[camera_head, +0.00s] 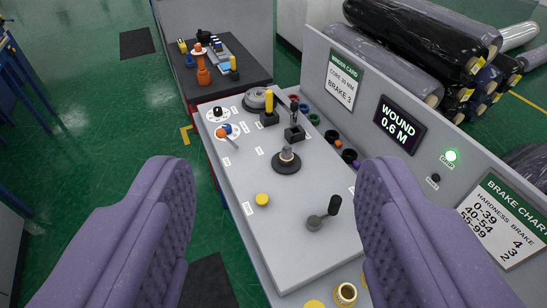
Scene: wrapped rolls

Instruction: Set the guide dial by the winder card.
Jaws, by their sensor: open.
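The green-topped winder card (343,80) hangs on the grey upright panel; it reads "BRAKE 3" below a core size in mm that is hard to read. Several controls stand on the light grey console (265,220). A round dark dial with a grey knob (287,160) is near its middle. White round plates at its far left carry a black knob (217,111) and a blue-and-orange lever (226,131). The small labels are unreadable, so I cannot tell which is the guide dial. My gripper (278,170) is open and empty, its purple fingers apart above the console.
A black crank handle (325,214) and a yellow button (262,200) are on the near console. A display (400,124) reads "WOUND 0.6 M", beside a lit green lamp (451,155) and a brake chart (503,222). Wrapped rolls (420,40) lie behind the panel. Green floor is free at left.

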